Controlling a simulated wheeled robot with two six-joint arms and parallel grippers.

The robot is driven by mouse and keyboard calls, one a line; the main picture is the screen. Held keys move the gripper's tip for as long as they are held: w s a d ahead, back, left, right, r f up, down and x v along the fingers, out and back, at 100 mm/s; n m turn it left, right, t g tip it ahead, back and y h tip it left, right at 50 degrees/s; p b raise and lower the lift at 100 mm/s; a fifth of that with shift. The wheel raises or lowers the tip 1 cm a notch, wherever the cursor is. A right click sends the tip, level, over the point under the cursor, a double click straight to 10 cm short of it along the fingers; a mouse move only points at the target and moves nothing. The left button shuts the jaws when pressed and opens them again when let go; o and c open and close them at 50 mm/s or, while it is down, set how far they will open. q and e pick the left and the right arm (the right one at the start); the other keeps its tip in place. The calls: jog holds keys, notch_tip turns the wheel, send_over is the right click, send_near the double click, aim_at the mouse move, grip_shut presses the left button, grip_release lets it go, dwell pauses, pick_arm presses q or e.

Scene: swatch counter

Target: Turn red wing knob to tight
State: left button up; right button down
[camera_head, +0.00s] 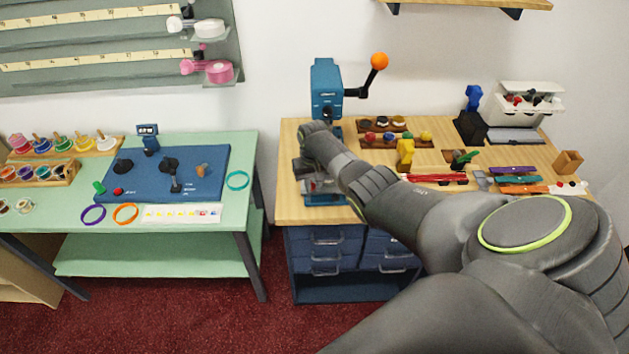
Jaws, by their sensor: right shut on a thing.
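The blue press (325,85) stands at the left of the wooden bench, with a black crank arm ending in an orange ball (379,61) at its upper right. My right arm reaches across from the lower right, and my right gripper (308,172) is at the lower front of the press. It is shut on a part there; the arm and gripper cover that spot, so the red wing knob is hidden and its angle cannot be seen. My left gripper is not in view.
The wooden bench (286,200) holds a holder with small colored balls (395,137), a yellow block-like tool (405,152), a red bar (437,178) and a white bin (527,100). A green table (246,150) with a blue mat (205,160) stands at left, across a gap.

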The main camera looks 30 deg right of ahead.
jog(key=shift+w+a+m+p, duration=0.1)
jog(key=shift+m+p, duration=0.05)
jog(key=shift+m, duration=0.5)
jog(key=shift+a+m+p, duration=0.1)
jog(key=shift+m+p, duration=0.05)
jog(key=shift+m, duration=0.5)
jog(key=c, duration=1.3)
grip_release()
jog(key=shift+c, duration=0.2)
jog(key=shift+r, duration=0.4)
notch_tip(320, 180, up, 17)
jog(key=b, duration=0.1)
jog(key=shift+f+b, duration=0.2)
jog(key=shift+b, duration=0.2)
